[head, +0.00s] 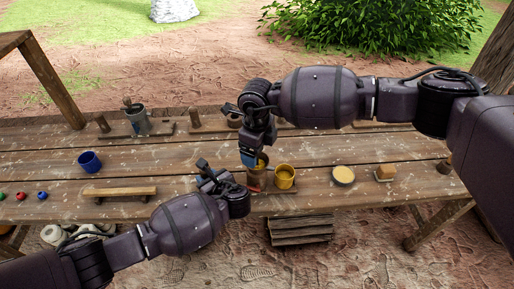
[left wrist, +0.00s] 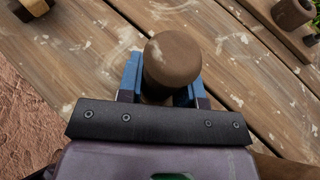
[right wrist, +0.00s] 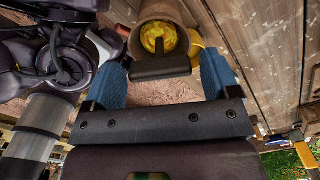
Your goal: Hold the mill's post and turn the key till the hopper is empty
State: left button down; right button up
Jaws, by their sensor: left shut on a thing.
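The mill is a brown cylinder (head: 256,178) near the table's front edge, partly covered by my right gripper. In the right wrist view its round hopper (right wrist: 178,12) has yellow stuff inside (right wrist: 158,38). A dark flat key (right wrist: 160,68) sits in front of the hopper. My left gripper (head: 213,172) is shut on the brown round-topped post (left wrist: 172,62), left of the mill. A yellow cup (head: 284,178) stands just right of the mill.
A blue cup (head: 90,162), a wooden bar (head: 120,192) and small coloured balls (head: 20,196) are at left. A metal can (head: 138,122) stands behind. A yellow-filled dish (head: 343,175) and a tan block (head: 385,172) are at right. The table's front edge is close.

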jog(key=shift+o, duration=0.4)
notch_tip(320, 180, up, 12)
dwell(0.5)
jog(key=shift+c, duration=0.3)
dwell(0.9)
jog(key=shift+s+a+f, duration=0.1)
jog(key=shift+s+f, duration=0.1)
jog(key=shift+f, duration=0.05)
jog(key=c, duration=0.5)
jog(key=shift+n, duration=0.9)
jog(key=c, duration=0.4)
notch_tip(320, 180, down, 12)
jog(key=n, duration=1.6)
jog(key=shift+w+r, duration=0.15)
jog(key=shift+r, duration=0.1)
